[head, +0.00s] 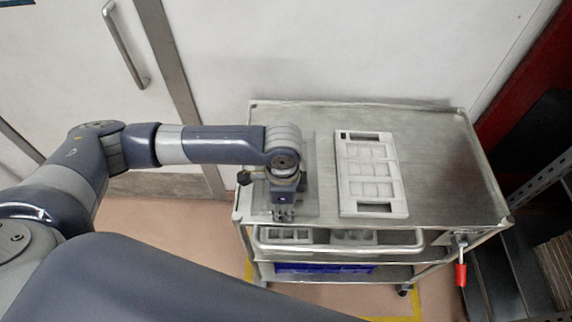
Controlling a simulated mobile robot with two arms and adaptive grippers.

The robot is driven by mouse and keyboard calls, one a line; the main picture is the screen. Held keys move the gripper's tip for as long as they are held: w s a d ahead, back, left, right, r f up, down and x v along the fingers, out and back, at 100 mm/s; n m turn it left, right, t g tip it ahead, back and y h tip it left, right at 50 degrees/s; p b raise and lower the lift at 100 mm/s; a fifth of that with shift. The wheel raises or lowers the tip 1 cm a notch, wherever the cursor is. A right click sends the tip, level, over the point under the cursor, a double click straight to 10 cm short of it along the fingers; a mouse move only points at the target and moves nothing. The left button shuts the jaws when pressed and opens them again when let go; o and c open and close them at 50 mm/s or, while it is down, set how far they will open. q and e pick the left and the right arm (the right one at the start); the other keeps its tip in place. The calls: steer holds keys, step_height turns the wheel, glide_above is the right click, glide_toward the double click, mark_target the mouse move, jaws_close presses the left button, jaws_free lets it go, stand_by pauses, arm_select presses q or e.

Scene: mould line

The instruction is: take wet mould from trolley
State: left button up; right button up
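The steel trolley (440,150) stands against the pale wall with a flat top shelf. A white mould (400,199) with rows of square cavities and a slot at each end lies flat on its top, right of my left gripper. My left gripper (284,212) is over the left part of the trolley top, above a flat grey, translucent-looking plate (312,180). The wrist hides much of this plate. The fingers are small and seen from above, so I cannot tell whether they are open or touching it. My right gripper is not in view. I cannot tell which piece is wet.
The lower trolley shelves hold grey moulds (285,234) and a blue item (320,268). A red-handled thing (461,275) hangs at the trolley's right front. Dark shelving (535,230) stands close on the right. The right part of the trolley top is clear.

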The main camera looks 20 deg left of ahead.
arm_select(q)
steer(key=shift+f, duration=0.95)
steer(key=shift+c, duration=0.3)
jaws_close()
steer(key=shift+r, duration=0.1)
